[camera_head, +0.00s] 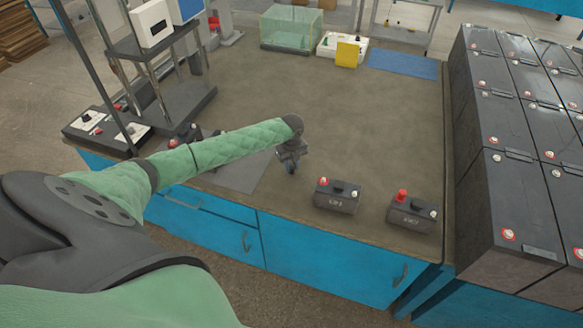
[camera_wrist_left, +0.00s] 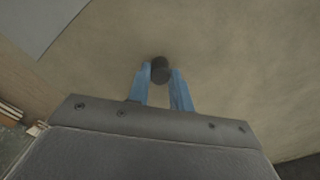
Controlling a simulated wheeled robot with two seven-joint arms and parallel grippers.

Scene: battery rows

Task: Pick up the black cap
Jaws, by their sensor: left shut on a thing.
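The black cap (camera_wrist_left: 160,70) is a small dark cylinder between the two blue fingers of my left gripper (camera_wrist_left: 160,84) in the left wrist view. The fingers are shut on it from both sides. In the head view my left gripper (camera_head: 291,168) is over the front part of the brown table, left of the batteries; the cap cannot be made out clearly there. The cap's height above the table top is hard to tell. My right gripper is not in view.
Two small black batteries (camera_head: 337,195) and (camera_head: 412,213) stand near the table's front edge, to the right of my gripper. Large battery rows (camera_head: 510,190) stand at the right. A stand (camera_head: 185,105) is at the left. The table (camera_head: 370,120) is clear in the middle.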

